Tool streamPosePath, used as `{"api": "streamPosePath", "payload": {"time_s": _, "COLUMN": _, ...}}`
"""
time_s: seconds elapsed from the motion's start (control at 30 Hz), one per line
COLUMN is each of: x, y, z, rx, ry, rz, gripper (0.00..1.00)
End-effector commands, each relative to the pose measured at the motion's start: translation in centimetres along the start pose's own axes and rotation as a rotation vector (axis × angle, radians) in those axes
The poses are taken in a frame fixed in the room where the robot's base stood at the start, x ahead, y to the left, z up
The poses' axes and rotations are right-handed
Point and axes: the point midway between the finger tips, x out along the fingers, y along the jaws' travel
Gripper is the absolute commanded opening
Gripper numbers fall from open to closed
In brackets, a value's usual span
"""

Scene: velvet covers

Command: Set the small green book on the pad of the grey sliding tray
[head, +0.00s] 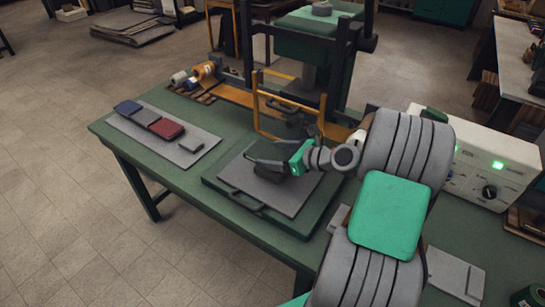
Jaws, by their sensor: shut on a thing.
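My gripper (268,170) is above the middle of the grey pad (294,204) of the sliding tray. It is shut on a small dark thing, taken to be the green book, which is mostly hidden by the dark fingers. Its green colour does not show clearly, and I cannot tell whether it touches the pad. The sliding tray (216,180) has a dark green border and a dark handle (246,200) at its front edge. The rest of the pad looks bare.
At left, a grey mat (150,146) bears a blue book (128,107), a grey book (146,117), a dark red book (166,129) and a small grey block (191,145). An orange-framed press (259,110) stands behind the tray. A control box (485,165) with green lights is at right.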

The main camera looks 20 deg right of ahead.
Motion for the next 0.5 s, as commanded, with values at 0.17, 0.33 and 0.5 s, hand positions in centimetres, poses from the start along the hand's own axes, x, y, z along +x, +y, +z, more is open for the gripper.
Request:
{"api": "streamPosePath", "payload": {"time_s": 0.17, "x": 0.9, "y": -0.2, "z": -2.1, "rx": -0.002, "ry": -0.001, "rz": -0.001, "gripper": 0.35}}
{"api": "streamPosePath", "payload": {"time_s": 0.33, "x": 1.5, "y": -0.4, "z": -3.6, "rx": -0.002, "ry": -0.001, "rz": -0.002, "gripper": 0.35}}
{"api": "streamPosePath", "payload": {"time_s": 0.5, "x": 1.9, "y": -0.9, "z": -4.4, "rx": 0.001, "ry": -0.001, "rz": 0.0, "gripper": 0.35}}
